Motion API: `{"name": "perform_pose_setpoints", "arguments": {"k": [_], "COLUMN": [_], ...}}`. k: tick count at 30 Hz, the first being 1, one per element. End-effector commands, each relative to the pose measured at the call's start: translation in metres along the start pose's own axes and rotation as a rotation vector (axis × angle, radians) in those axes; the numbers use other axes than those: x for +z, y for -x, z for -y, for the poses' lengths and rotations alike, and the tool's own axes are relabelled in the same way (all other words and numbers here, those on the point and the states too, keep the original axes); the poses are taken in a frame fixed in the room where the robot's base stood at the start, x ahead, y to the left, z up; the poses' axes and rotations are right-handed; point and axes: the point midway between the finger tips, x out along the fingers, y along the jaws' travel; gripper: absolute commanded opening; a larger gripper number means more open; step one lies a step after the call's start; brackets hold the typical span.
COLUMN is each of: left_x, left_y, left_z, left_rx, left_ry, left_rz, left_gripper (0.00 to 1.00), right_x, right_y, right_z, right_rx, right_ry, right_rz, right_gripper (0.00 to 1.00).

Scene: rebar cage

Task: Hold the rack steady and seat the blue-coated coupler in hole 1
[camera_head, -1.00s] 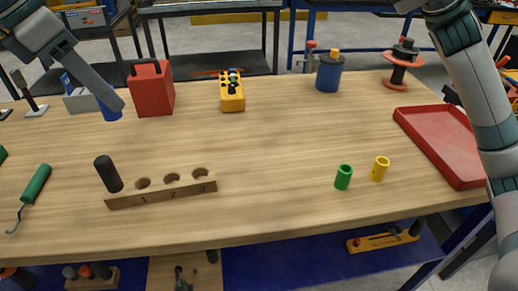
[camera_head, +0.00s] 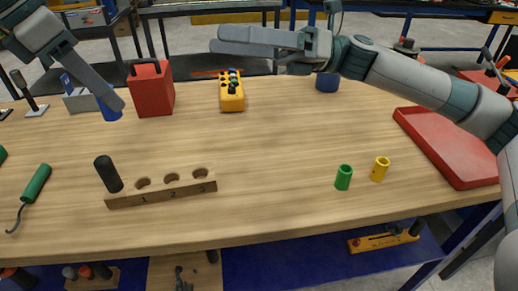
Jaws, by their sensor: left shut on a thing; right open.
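The wooden rack (camera_head: 160,195) lies at the front left of the table. It has three holes numbered 1, 2 and 3 from left to right, all looking empty, and an upright black handle at its left end. My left gripper (camera_head: 116,101) is shut on the blue-coated coupler (camera_head: 110,113), behind the rack and up and left of hole 1 (camera_head: 143,183). The fingers partly hide the coupler. My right gripper (camera_head: 216,40) is open and empty, reaching in from the right above the table's back edge, away from the rack.
A green coupler (camera_head: 344,177) and a yellow coupler (camera_head: 380,169) stand at the front right. A red tray (camera_head: 450,140) lies at the right. A red box (camera_head: 152,90) and a yellow control box (camera_head: 231,95) stand at the back. The table's middle is clear.

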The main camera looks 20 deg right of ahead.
Motion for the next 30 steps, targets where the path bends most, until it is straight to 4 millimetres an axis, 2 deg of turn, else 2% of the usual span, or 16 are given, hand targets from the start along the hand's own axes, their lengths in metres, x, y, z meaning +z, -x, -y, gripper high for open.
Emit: {"name": "perform_pose_setpoints", "arguments": {"k": [5, 11, 21, 25, 30], "left_x": [0.0, 0.0, 0.0, 0.0, 0.0], "left_y": [0.0, 0.0, 0.0, 0.0, 0.0], "left_z": [0.0, 0.0, 0.0, 0.0, 0.0], "left_rx": [0.0, 0.0, 0.0, 0.0, 0.0], "left_ry": [0.0, 0.0, 0.0, 0.0, 0.0], "left_rz": [0.001, 0.001, 0.001, 0.001, 0.001], "left_gripper": [0.0, 0.0, 0.0, 0.0, 0.0], "right_x": [-0.041, -0.086, -0.158, -0.178, -0.193], "right_y": [-0.004, 0.004, 0.045, 0.064, 0.08], "right_z": [0.023, 0.048, 0.084, 0.093, 0.099], "right_rx": [-0.045, -0.085, -0.128, -0.135, -0.138], "right_ry": [0.102, 0.217, 0.401, 0.452, 0.494], "right_rz": [-0.11, -0.234, -0.449, -0.515, -0.568], "right_gripper": [0.69, 0.69, 0.69, 0.69, 0.69]}}
